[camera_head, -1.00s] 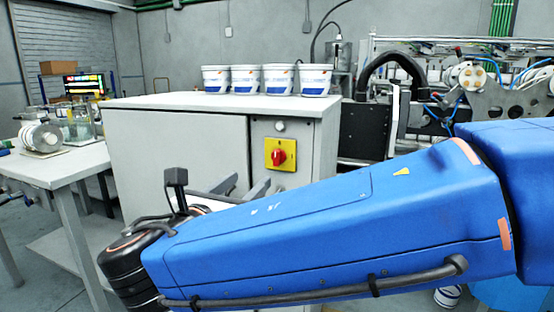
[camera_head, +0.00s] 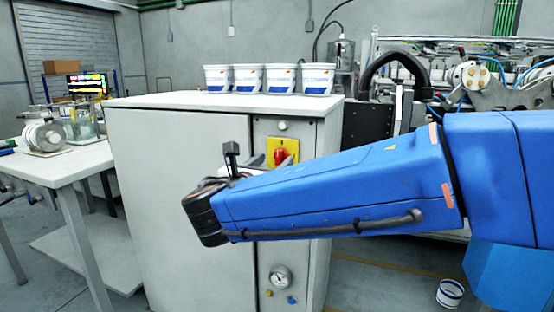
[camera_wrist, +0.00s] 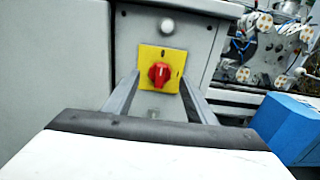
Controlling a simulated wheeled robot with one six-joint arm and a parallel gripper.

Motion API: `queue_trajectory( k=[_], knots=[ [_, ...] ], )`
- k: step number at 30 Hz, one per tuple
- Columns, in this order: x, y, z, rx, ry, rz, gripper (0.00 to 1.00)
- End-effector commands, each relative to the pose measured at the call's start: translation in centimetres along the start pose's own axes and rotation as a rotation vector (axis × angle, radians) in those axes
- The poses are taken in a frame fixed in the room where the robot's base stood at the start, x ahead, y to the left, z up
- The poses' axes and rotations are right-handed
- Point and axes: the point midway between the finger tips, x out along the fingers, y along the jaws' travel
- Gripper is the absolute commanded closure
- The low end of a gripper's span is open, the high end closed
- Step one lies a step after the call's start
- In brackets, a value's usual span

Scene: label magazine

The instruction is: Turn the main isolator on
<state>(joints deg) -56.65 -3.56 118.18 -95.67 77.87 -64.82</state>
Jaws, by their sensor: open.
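The main isolator is a red rotary knob (camera_wrist: 159,74) on a yellow square plate (camera_wrist: 174,57), set in the grey front panel of a cabinet. It also shows in the head view as a red knob (camera_head: 281,155), its plate partly hidden by my arm. My gripper (camera_wrist: 158,92) is open and empty. In the wrist view its two grey fingers point at the panel, one on each side of the plate's lower part. The knob appears between and just beyond the fingertips; I cannot tell the exact gap. In the head view the fingers are mostly hidden behind my wrist.
Several white tubs (camera_head: 265,79) stand on the cabinet top (camera_head: 180,101). A round white lamp or button (camera_wrist: 167,25) sits above the plate. A gauge (camera_head: 281,277) and small coloured knobs are lower on the panel. A white table (camera_head: 50,170) stands at left, machinery at right.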

Motion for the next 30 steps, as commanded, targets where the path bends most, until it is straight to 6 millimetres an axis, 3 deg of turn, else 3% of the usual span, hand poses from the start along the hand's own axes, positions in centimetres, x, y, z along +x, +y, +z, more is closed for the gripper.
queue_trajectory(
  k=[9,20,25,30],
  knots=[
    [2.9,0.0,0.1,0.001,0.000,0.000,0.49],
    [3.2,0.0,0.1,0.001,0.000,0.001,0.49],
    [3.2,0.0,0.0,0.001,0.000,0.000,0.90],
    [3.2,0.0,0.0,0.003,0.000,0.000,0.90]
  ],
)
